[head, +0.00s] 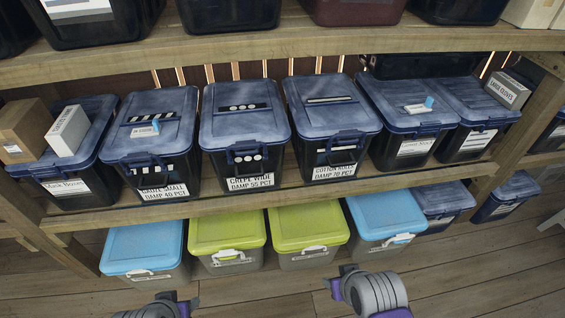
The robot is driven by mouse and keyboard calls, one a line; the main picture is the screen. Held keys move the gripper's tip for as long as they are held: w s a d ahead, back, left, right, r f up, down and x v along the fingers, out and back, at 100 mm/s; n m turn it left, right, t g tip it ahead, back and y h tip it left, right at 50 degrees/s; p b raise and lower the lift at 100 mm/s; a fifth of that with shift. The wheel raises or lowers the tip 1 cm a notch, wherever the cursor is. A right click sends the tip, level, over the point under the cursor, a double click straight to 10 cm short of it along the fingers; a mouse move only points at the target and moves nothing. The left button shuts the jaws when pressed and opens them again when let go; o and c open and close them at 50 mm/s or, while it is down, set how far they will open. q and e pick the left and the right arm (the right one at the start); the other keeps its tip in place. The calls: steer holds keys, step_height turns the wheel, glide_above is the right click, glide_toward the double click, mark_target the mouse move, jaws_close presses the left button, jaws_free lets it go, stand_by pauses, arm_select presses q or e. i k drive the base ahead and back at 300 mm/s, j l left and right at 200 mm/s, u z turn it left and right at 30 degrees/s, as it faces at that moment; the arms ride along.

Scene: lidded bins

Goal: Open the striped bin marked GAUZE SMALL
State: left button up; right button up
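The striped bin (180,172) marked GAUZE SMALL, DAMP 40 PCT stands on the middle shelf, second from the left. Its blue lid (136,112) is shut and has a black-and-white striped band. A dark latch or handle is at the bin's front. My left gripper (178,300) is at the bottom edge, below and apart from the bin. My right gripper (340,279) is at the lower right of centre, touching no bin. Both look empty; their finger openings are unclear.
The dotted CREPE WIDE bin (243,125) stands close on the right, then the COTTON ROLLS bin (331,105). A bin with boxes (68,130) on its lid is on the left. The upper shelf (280,45) overhangs behind. Blue and green bins (227,230) stand below the shelf.

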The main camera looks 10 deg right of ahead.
mark_target(182, 181)
steer(key=i+j+u, duration=0.2)
steer(key=u, duration=0.2)
steer(key=i+j+u, duration=0.2)
steer(key=u, duration=0.15)
steer(key=i+j+u, duration=0.25)
steer(key=u, duration=0.15)
